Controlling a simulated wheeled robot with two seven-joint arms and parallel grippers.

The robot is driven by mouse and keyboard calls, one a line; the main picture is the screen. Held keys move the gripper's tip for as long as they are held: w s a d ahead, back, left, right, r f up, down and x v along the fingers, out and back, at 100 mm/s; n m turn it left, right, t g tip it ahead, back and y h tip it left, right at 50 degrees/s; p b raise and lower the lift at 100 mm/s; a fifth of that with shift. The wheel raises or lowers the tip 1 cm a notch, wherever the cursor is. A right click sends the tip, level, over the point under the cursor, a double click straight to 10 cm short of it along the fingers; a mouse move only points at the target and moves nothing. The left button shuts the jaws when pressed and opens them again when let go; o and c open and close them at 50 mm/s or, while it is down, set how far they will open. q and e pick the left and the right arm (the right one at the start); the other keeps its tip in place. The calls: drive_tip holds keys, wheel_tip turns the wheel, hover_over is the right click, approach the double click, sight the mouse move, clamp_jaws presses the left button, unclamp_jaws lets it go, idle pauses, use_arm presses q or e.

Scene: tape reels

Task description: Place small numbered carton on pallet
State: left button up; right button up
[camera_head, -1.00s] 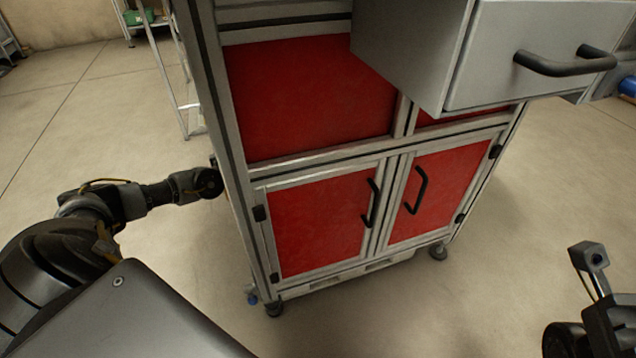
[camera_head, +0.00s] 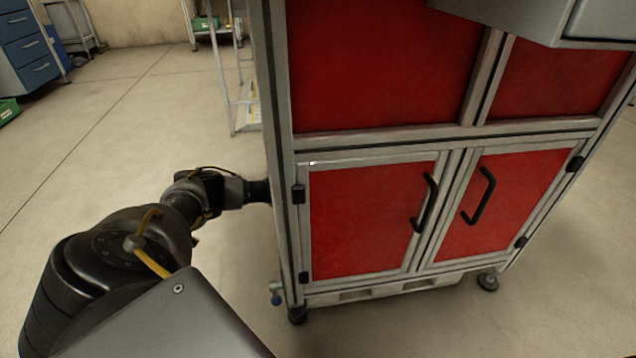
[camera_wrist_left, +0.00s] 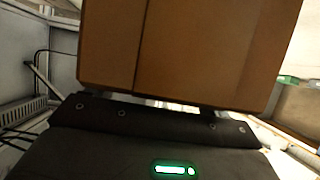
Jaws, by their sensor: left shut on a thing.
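A brown carton (camera_wrist_left: 185,50) fills the upper middle of the left wrist view. My left gripper (camera_wrist_left: 165,103) is shut on it; the fingers are mostly hidden behind the carton. No number shows on the carton's visible face. In the head view my left arm reaches toward the left side of the red cabinet, and its gripper and the carton are hidden behind the cabinet frame. My right gripper is not in view. No pallet can be made out for certain.
A metal-framed cabinet on casters with red doors (camera_head: 370,220) stands close in front. A grey drawer (camera_head: 600,20) juts out at the top right. A white shelf rack (camera_head: 232,90) and a blue drawer unit (camera_head: 30,48) stand behind at left.

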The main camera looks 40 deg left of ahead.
use_arm(q)
drive_tip(key=shift+w+d+f, duration=0.15)
drive_tip(key=shift+d+f, duration=0.05)
drive_tip(key=shift+f, duration=0.1)
wheel_tip(320, 180, down, 4)
drive_tip(key=b, duration=0.3)
drive_tip(key=shift+w+d+r+b, duration=0.1)
drive_tip(key=shift+r+b, duration=0.15)
drive_tip(key=shift+b, duration=0.1)
drive_tip(key=shift+r, duration=0.15)
drive_tip(key=o, duration=1.7)
drive_tip(key=shift+o, duration=0.2)
